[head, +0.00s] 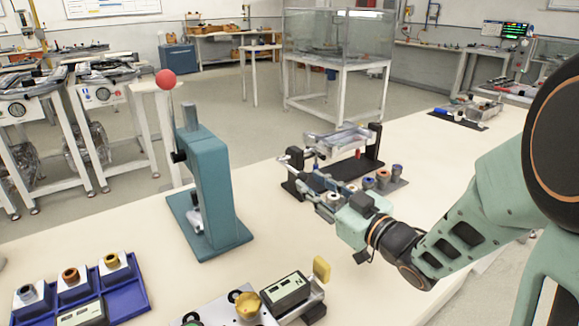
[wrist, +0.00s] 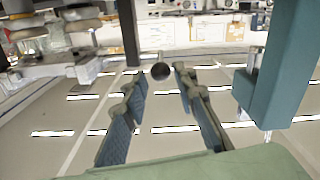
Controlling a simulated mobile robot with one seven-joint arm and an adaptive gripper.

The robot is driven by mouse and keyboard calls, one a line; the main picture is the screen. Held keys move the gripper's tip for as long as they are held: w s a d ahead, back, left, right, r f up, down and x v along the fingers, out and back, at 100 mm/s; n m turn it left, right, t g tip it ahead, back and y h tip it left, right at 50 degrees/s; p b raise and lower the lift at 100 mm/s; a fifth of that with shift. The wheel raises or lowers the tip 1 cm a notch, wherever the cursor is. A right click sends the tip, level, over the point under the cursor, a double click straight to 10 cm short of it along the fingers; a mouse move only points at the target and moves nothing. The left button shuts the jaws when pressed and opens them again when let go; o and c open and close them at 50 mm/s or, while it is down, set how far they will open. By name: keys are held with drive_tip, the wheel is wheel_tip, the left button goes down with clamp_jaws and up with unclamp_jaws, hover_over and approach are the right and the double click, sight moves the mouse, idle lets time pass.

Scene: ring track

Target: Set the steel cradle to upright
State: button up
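The steel cradle (head: 342,139) hangs between two black posts on a black base (head: 330,181) in the head view. It looks like a shallow metal tray, lying roughly flat with a slight slant; its exact angle is hard to tell. My gripper (head: 322,193) is in front of the stand, near the left post. In the wrist view my gripper (wrist: 159,76) is open and empty, and the dark knob (wrist: 161,71) shows between and beyond the fingertips. No contact is visible.
A teal press (head: 208,180) with a red ball stands left of the gripper; its column (wrist: 276,65) shows close at right in the wrist view. Small coloured rings (head: 383,179) stand right of the gripper. A blue tray (head: 126,296) and a gauge (head: 288,291) lie in front.

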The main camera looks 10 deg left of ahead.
sight(284, 162)
drive_tip(key=b+x, duration=0.1)
drive_tip(key=x, duration=1)
drive_tip(key=shift+w+a, duration=0.2)
drive_tip(key=shift+a, duration=0.1)
clamp_jaws()
